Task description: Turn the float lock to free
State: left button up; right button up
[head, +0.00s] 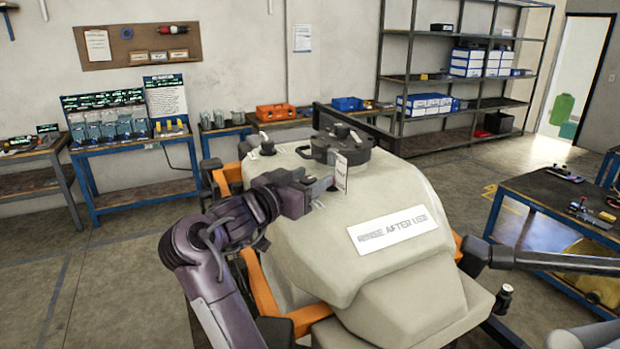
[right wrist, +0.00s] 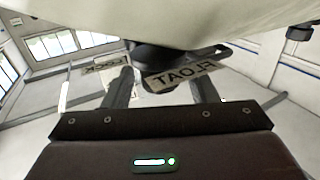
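The spray drone's large beige tank (head: 385,215) fills the middle of the head view, with a round black lid (head: 340,146) on top. My right gripper (head: 322,188) is at the tank's upper left side, by a small white tag (head: 341,173). In the right wrist view, its two fingers (right wrist: 163,90) stand apart with nothing clamped. Beyond them, under the tank's pale surface, is a dark fitting (right wrist: 153,56) with a short black lever (right wrist: 215,52). Tags reading FLOAT (right wrist: 180,76) and LOCK (right wrist: 103,66) appear upside down. I cannot tell whether a finger touches the lever. My left gripper is out of view.
The tank sits in an orange frame (head: 262,285); a dark drone boom (head: 550,262) reaches right. Blue-legged benches stand at the left wall (head: 130,195) and at right (head: 560,195). A metal shelf (head: 440,78) is at the back. Open floor lies at left.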

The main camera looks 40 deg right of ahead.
jog(key=shift+s+a, duration=0.1)
jog(key=shift+a, duration=0.05)
jog(key=c, duration=0.5)
jog(key=shift+c, duration=2.1)
jog(key=shift+f+n+t, duration=0.1)
jog(key=shift+n+t, duration=0.4)
jog(key=shift+t, duration=0.5)
jog(key=o, duration=0.8)
jog(key=shift+o, duration=0.8)
jog(key=shift+d, duration=0.35)
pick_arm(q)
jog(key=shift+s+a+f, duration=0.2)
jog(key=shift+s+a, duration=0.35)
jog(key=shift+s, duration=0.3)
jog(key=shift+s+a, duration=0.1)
pick_arm(e)
jog(key=shift+a, duration=0.2)
